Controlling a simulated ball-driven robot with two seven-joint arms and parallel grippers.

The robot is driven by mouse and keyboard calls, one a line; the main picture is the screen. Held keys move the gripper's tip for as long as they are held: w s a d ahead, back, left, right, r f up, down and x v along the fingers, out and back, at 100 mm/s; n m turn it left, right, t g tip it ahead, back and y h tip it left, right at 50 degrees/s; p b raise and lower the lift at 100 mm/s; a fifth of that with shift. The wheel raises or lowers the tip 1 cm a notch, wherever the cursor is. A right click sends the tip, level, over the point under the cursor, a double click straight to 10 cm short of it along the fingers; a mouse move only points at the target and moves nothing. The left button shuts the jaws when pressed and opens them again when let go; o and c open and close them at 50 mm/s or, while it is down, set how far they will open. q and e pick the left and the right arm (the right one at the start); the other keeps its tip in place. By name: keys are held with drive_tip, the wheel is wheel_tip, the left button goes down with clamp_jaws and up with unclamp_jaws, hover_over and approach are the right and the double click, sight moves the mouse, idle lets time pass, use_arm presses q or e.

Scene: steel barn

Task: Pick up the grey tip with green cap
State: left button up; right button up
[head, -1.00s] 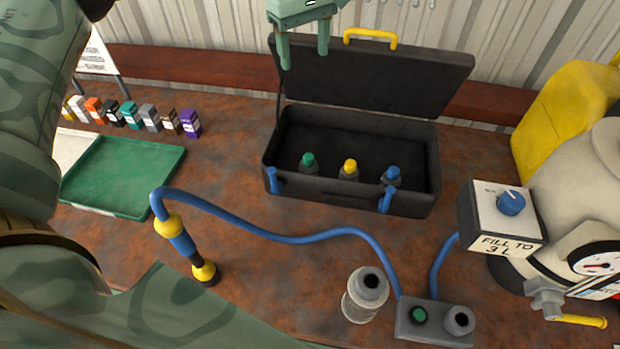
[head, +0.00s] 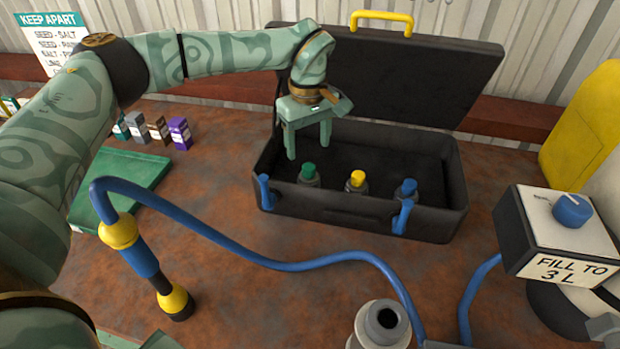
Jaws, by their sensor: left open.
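The grey tip with green cap (head: 309,174) stands in the open black case (head: 340,210), at the left of a row of tips. Beside it are a tip with yellow cap (head: 356,181) and a tip with blue cap (head: 406,190). My left gripper (head: 308,152) is open and empty, fingers pointing down, over the case's left part. Its fingertips appear just above and behind the green cap; I cannot tell the exact gap.
The case's raised lid (head: 400,75) stands behind the gripper. A blue hose (head: 240,255) with a yellow-banded wand (head: 145,262) crosses the table in front. A grey nozzle (head: 382,325) stands at the front.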

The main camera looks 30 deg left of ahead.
sight(309, 166)
use_arm(q)
wheel_tip(309, 166, down, 7)
drive_tip(key=shift+s+d+f+b, duration=0.1)
drive_tip(key=shift+s+f+b, duration=0.1)
drive_tip(key=shift+b, duration=0.75)
drive_tip(key=shift+r, duration=0.15)
drive_tip(key=shift+c, duration=0.8)
drive_tip(key=c, duration=1)
